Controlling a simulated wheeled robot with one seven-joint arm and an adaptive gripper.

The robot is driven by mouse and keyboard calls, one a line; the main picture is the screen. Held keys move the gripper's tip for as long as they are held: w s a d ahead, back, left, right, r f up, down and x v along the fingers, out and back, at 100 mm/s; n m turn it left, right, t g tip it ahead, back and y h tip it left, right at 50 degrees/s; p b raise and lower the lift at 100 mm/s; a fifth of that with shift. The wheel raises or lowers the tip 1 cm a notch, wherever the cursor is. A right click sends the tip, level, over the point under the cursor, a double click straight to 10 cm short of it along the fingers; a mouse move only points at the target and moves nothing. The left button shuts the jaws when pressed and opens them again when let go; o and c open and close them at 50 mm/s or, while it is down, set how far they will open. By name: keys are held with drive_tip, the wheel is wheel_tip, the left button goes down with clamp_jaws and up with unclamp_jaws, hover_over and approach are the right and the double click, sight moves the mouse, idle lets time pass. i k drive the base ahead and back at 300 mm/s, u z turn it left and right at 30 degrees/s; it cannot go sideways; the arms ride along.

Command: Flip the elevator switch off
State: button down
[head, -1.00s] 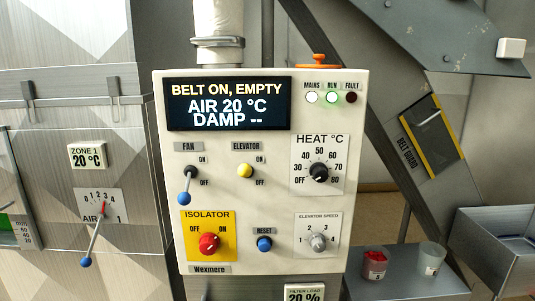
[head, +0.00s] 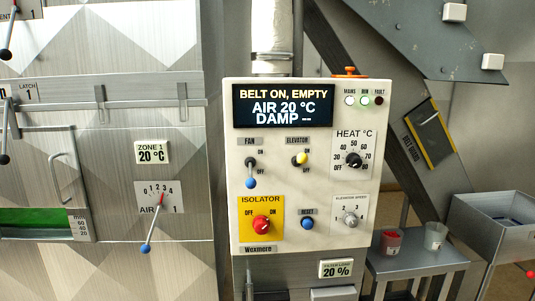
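The elevator switch (head: 301,159) is a short lever with a yellow ball tip, on the white control panel (head: 370,186) in the head view. It sits under the ELEVATOR label (head: 298,140). Its ball stands up and outward, close to the ON mark and above the OFF mark. The panel display (head: 283,106) reads "BELT ON, EMPTY". My gripper is not in view.
The fan lever (head: 250,182) with a blue ball hangs down left of the elevator switch. The red isolator knob (head: 261,224), blue reset button (head: 307,224) and heat dial (head: 353,160) are close by. A small metal table (head: 415,265) with two cups stands right.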

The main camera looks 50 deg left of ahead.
sight(302, 158)
drive_tip(key=k, duration=0.3)
drive_tip(key=u, duration=1.2)
